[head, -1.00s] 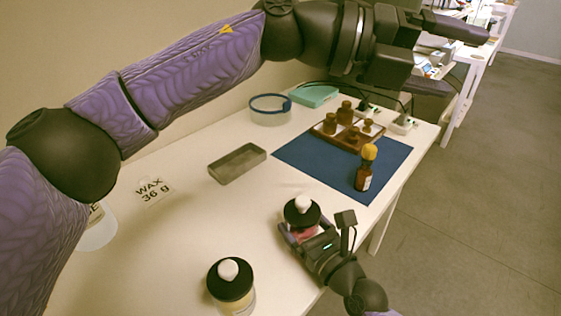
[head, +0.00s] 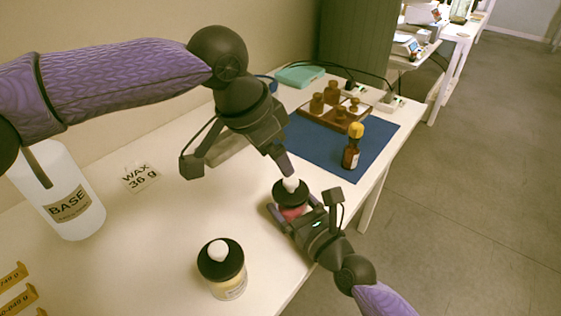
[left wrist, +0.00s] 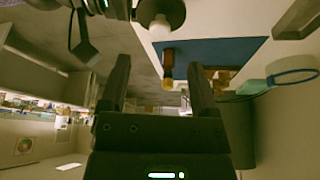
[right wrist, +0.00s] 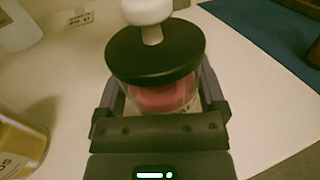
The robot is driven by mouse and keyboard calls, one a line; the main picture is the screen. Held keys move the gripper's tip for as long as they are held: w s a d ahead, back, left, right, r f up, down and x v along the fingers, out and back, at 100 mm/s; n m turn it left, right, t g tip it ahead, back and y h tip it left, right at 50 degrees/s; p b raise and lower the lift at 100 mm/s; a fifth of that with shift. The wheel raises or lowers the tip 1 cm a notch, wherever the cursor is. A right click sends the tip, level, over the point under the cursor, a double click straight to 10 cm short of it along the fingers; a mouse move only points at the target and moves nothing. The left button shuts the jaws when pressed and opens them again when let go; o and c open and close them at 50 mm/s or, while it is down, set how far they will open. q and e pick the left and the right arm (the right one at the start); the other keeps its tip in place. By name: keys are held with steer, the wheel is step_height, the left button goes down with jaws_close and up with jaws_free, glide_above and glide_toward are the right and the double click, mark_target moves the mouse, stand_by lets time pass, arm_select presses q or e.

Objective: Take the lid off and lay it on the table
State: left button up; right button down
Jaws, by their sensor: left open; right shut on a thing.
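A glass jar with pink contents (right wrist: 165,95) stands on the table, and my right gripper (head: 292,216) is shut around its body. A black lid (right wrist: 155,52) with a white knob (right wrist: 147,10) sits on the jar; in the head view the lid (head: 285,197) is partly hidden. My left gripper (head: 283,165) is open and reaches down just above the white knob (head: 291,184). In the left wrist view its fingers (left wrist: 157,85) are apart with nothing between them that I can tell is held; the lid (left wrist: 172,12) shows beyond them at the top.
A second black-lidded jar (head: 228,282) stands at the front of the table (head: 150,240). A blue mat (head: 310,150) holds a yellow-capped brown bottle (head: 351,156) and a wooden tray (head: 312,122) of brown bottles. A BASE container (head: 75,225) stands at the left.

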mark_target(290, 180)
arm_select(q)
steer(key=x, duration=0.8)
steer(key=shift+f, duration=0.15)
jaws_close()
steer(key=shift+r, duration=0.2)
steer(key=shift+r, duration=1)
steer(key=shift+r, duration=2)
arm_select(e)
jaws_free()
